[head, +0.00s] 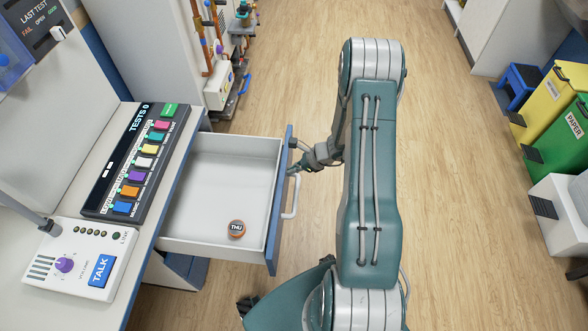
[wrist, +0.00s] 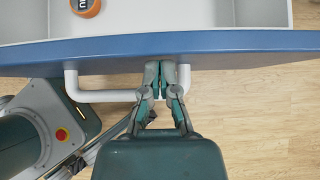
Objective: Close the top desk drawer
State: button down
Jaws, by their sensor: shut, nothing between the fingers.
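The top desk drawer (head: 220,190) is pulled open to the right of the desk. It has white inner walls and a blue front (head: 279,200) with a white bar handle (head: 292,195). My gripper (head: 293,168) is shut and empty at the outer side of the blue front, near the handle's far end. In the wrist view, my gripper (wrist: 160,92) overlaps the handle (wrist: 105,96), its tips close to the blue front (wrist: 230,44). I cannot tell whether the fingers touch the front. A round orange-and-dark item marked THU (head: 237,228) lies in the drawer.
The desk (head: 150,262) carries a button panel (head: 130,165) and a white TALK box (head: 75,258). Yellow (head: 550,100) and green (head: 562,135) bins stand at the right. Wood floor (head: 450,200) is clear between my arm and the bins.

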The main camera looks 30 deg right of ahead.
jog(key=w+a, duration=0.9)
jog(key=a, duration=0.4)
jog(key=w+a, duration=0.9)
jog(key=a, duration=0.5)
jog(key=shift+w+a, duration=0.15)
jog(key=shift+w, duration=0.05)
